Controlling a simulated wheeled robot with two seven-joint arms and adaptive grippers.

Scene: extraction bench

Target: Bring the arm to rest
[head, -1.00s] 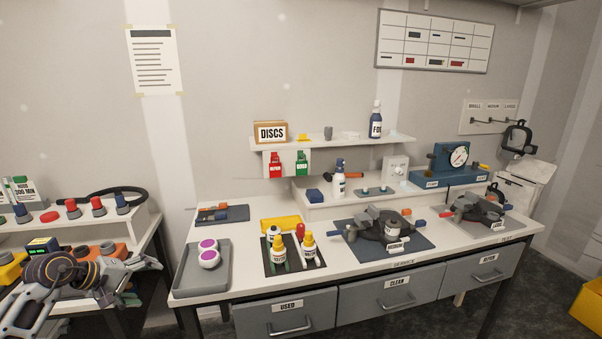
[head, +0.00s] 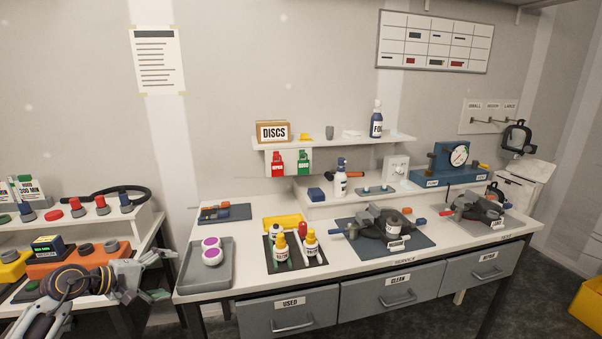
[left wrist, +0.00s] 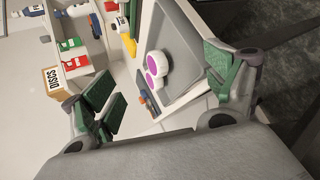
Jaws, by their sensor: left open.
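My left arm (head: 70,283) is at the lower left of the head view, in front of the left bench. My left gripper (head: 155,268) shows there beside the left end of the main bench. In the left wrist view the green-padded fingers of the left gripper (left wrist: 165,88) are spread wide with nothing held between them. Beyond them is the grey tray (head: 188,272) with two white, magenta-faced discs (head: 211,252). The tray also shows in the left wrist view (left wrist: 192,50). My right gripper is not in view.
The left bench holds an orange block (head: 75,262) with knobs. The main bench carries bottles on a dark mat (head: 270,265), and two respirator masks (head: 380,225). Drawers (head: 287,312) line its front. A shelf (head: 345,143) stands behind. Dark floor shows between the benches.

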